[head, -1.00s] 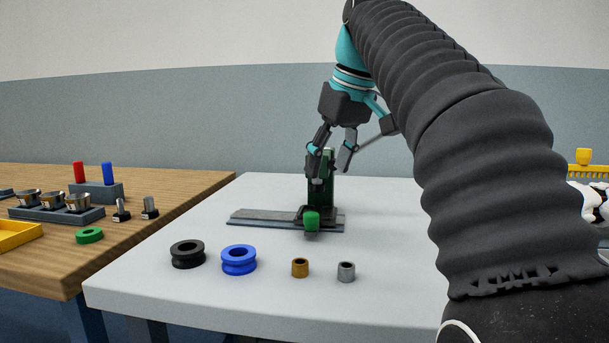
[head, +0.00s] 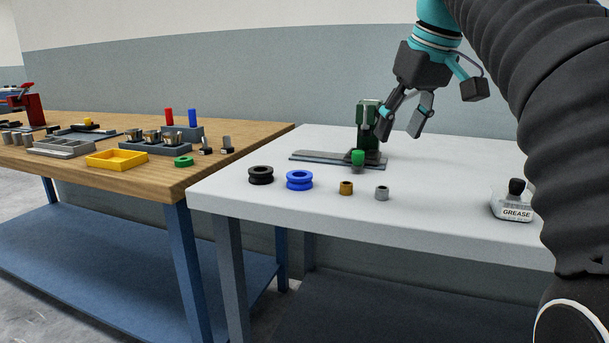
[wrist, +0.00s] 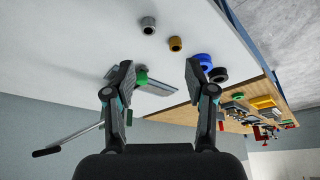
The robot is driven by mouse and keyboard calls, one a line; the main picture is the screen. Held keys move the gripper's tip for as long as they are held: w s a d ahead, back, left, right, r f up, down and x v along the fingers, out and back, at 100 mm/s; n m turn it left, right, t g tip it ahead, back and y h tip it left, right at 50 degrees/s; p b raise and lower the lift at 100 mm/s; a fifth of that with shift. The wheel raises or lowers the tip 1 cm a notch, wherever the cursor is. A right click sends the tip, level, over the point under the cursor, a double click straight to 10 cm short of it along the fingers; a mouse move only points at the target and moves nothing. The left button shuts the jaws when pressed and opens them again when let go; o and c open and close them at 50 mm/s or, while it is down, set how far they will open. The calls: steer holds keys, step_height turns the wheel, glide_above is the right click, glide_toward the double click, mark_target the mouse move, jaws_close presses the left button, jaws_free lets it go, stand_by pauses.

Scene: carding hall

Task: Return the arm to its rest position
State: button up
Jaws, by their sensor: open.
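My gripper (head: 403,122) is open and empty above the white table (head: 440,190). It hangs just right of a green press-like fixture (head: 367,125) on a flat grey base. In the head view its fingers partly overlap the space beside the fixture; I cannot judge the exact gap. In the wrist view the two fingers (wrist: 158,80) are spread with nothing gripped, and the fixture's green knob (wrist: 141,77) shows between them. A thin lever with a dark handle (wrist: 47,152) is at the lower left there.
A black ring (head: 261,175), a blue ring (head: 299,180), a brown bushing (head: 346,188) and a grey bushing (head: 381,193) line the front. A grease jar (head: 514,202) stands right. The wooden bench (head: 160,180) at left holds trays and parts.

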steer(key=s+f+m, duration=0.1)
steer(key=s+f, duration=0.5)
steer(key=f, duration=0.5)
steer(key=s+f+m+t+h, duration=0.1)
steer(key=s+f+m, duration=0.1)
steer(key=s+f, duration=0.5)
steer(key=s+f+m, duration=0.1)
steer(key=s+f, duration=0.6)
steer(key=f, duration=0.8)
steer(key=shift+d+m+h, duration=0.15)
steer(key=shift+m+h, duration=0.15)
steer(key=shift+h, duration=0.1)
